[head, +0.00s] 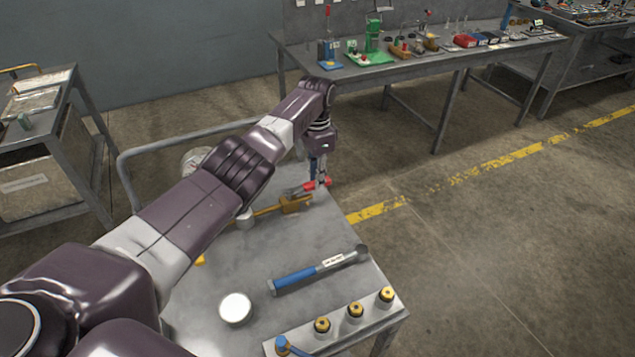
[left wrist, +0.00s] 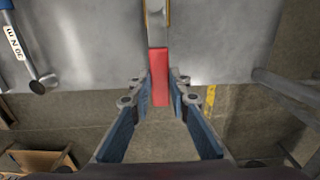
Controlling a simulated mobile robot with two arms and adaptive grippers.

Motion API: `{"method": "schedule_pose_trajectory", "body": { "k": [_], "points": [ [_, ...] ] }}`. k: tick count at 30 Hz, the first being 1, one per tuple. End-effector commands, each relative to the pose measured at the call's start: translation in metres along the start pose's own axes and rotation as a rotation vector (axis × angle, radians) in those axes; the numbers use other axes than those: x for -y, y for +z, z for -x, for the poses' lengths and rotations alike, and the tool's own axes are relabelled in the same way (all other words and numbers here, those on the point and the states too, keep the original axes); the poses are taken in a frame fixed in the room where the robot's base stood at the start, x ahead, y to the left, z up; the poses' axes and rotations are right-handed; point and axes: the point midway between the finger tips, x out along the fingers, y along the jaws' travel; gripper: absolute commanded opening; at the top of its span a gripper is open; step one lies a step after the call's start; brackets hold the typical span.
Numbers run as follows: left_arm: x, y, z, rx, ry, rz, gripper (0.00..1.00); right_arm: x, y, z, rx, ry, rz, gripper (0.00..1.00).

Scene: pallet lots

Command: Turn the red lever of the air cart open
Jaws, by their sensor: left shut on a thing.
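The air cart (head: 220,270) is a grey metal cart with a flat top. A brass valve (head: 296,203) sits near its far right edge, with the red lever (head: 325,183) beside it. In the left wrist view the red lever (left wrist: 159,80) points from the valve in between my fingers. My left gripper (head: 318,178) reaches over the cart from the left and is shut on the red lever; it also shows in the left wrist view (left wrist: 158,88). My arm hides part of the cart top behind the valve. My right gripper is not in view.
On the cart lie a blue-handled torque wrench (head: 315,270), a white round disc (head: 235,308) and a strip with several yellow-topped fittings (head: 355,311). A workbench (head: 440,64) with tools stands behind, and another cart (head: 45,150) at left. The floor right of the cart is clear.

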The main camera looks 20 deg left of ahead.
Motion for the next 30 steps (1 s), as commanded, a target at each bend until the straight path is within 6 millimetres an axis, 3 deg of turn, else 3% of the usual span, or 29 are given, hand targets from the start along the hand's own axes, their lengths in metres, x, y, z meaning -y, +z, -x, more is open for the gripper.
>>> {"method": "schedule_pose_trajectory", "body": {
  "k": [12,13,17,26,30],
  "points": [
    [0.003,-0.001,0.003,-0.006,-0.007,0.013,0.0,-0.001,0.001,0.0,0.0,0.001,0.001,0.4],
    [0.003,-0.001,0.003,-0.006,-0.007,0.013,0.19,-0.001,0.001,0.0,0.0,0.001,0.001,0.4],
    [0.003,-0.001,0.003,-0.005,-0.006,0.012,0.34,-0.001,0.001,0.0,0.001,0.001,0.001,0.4],
    [0.002,-0.001,0.002,-0.003,-0.003,0.01,0.35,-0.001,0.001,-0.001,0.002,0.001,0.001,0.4],
    [0.002,-0.001,0.015,-0.005,-0.005,0.009,0.35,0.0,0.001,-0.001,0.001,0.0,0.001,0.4]
  ]
}}
